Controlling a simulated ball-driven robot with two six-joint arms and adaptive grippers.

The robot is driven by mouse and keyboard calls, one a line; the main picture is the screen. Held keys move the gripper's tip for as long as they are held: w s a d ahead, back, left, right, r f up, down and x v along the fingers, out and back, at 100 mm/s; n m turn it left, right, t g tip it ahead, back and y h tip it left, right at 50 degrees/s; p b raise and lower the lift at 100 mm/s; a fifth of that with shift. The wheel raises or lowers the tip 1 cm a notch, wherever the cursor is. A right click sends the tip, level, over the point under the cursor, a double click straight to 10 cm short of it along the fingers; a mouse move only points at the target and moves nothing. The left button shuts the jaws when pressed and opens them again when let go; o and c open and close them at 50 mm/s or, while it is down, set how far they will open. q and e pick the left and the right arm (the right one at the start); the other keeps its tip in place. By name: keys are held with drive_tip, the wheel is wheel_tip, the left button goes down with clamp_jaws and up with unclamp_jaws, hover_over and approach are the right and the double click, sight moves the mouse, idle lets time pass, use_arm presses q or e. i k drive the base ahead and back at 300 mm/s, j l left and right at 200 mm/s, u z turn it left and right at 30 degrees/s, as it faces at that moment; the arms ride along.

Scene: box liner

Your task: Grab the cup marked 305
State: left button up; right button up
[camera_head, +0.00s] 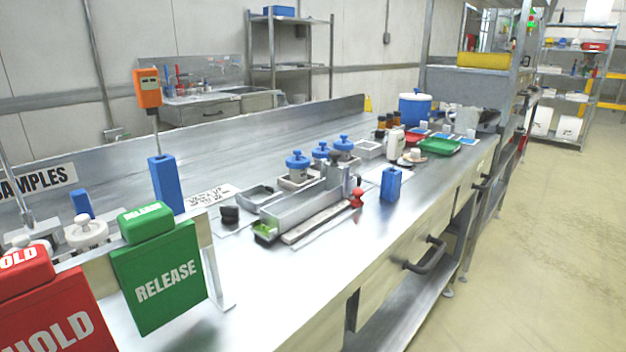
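Three small cups with blue knobbed lids stand together near the middle of the steel bench. The left one (298,165) is nearest, the middle one (320,151) is just behind it, and the right one (343,144) is farther along. No marking 305 can be read on any of them at this size, so I cannot tell which cup carries it. Their lower parts are partly hidden by a metal trough (306,205) in front. Neither of my grippers is in view.
A green RELEASE sign (160,285) and a red HOLD sign (50,315) stand at the near left. Blue blocks (391,184), a red-knobbed tool (356,197) and a green tray (440,146) occupy the bench (300,290). Floor is clear at right.

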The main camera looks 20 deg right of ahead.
sight(346, 158)
drive_tip(key=l+u, duration=0.9)
drive_tip(key=k+l+u, duration=0.1)
drive_tip(key=l, duration=0.3)
drive_tip(key=k+l, duration=0.15)
drive_tip(key=l, duration=0.25)
drive_tip(key=k+l+u, duration=0.15)
drive_tip(key=l, duration=0.25)
drive_tip(key=k+l+u, duration=0.1)
drive_tip(key=l, duration=0.25)
drive_tip(key=k+l, duration=0.25)
drive_tip(key=l, duration=0.15)
drive_tip(key=k+l+u, duration=0.15)
drive_tip(key=l, duration=0.2)
drive_tip(key=k+l, duration=0.2)
drive_tip(key=l, duration=0.2)
drive_tip(key=k+l, duration=0.2)
drive_tip(key=l, duration=0.2)
drive_tip(key=k+l, duration=0.2)
drive_tip(key=l, duration=0.25)
